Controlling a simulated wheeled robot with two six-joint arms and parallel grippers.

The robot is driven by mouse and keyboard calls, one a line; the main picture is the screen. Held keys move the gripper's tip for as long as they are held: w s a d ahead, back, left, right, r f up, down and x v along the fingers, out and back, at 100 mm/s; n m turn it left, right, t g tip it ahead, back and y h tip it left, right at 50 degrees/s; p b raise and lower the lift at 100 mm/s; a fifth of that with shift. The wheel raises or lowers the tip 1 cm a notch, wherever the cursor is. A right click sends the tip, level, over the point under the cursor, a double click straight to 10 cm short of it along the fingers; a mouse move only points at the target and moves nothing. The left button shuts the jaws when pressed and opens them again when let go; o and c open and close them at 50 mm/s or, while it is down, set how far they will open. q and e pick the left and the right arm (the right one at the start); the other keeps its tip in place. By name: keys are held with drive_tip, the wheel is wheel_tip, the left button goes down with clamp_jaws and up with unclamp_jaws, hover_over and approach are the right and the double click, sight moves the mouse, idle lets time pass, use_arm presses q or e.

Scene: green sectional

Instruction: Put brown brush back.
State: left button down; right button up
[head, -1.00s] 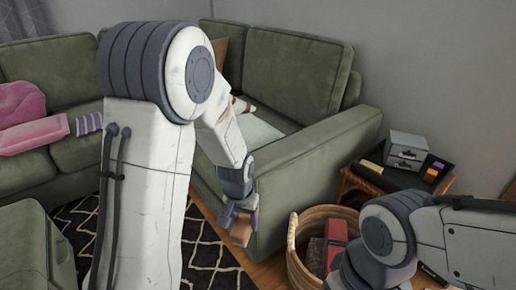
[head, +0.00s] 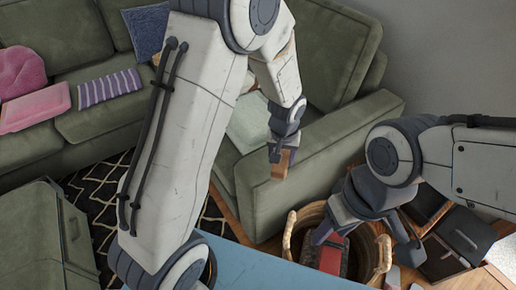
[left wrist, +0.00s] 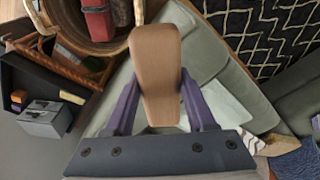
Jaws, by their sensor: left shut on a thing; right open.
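The brown brush (head: 281,168) is held by my left gripper (head: 284,150), in front of the green sofa's near arm. In the left wrist view its brown back (left wrist: 156,62) fills the middle, between the two purple fingers of my left gripper (left wrist: 158,98). The brush's underside is hidden there. My right gripper (head: 366,222) is open, low over the wicker basket (head: 290,237), and covers part of it. No object shows between its fingers.
A red item (head: 332,255) lies in the basket, also seen in the left wrist view (left wrist: 97,22). A grey drawer box (left wrist: 45,118) stands on a dark tray-like table (left wrist: 60,75) beside it. The green sofa (head: 330,140) stands behind. A patterned rug (head: 100,190) covers the floor at left.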

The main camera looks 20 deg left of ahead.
use_arm(q)
drive_tip(key=w+a+f, duration=0.1)
drive_tip(key=a+f, duration=0.1)
drive_tip(key=a, duration=0.1)
drive_tip(key=w+a+f, duration=0.2)
drive_tip(key=a, duration=0.1)
drive_tip(key=w+a+f, duration=0.2)
drive_tip(key=a, duration=0.2)
drive_tip(key=shift+w+f+p, duration=0.15)
drive_tip(key=shift+f+p, duration=0.2)
drive_tip(key=shift+a+f, duration=0.15)
drive_tip(key=shift+f, duration=1.9)
drive_tip(key=shift+f, duration=0.2)
drive_tip(key=shift+c, duration=1.1)
unclamp_jaws()
drive_tip(key=shift+r, duration=0.1)
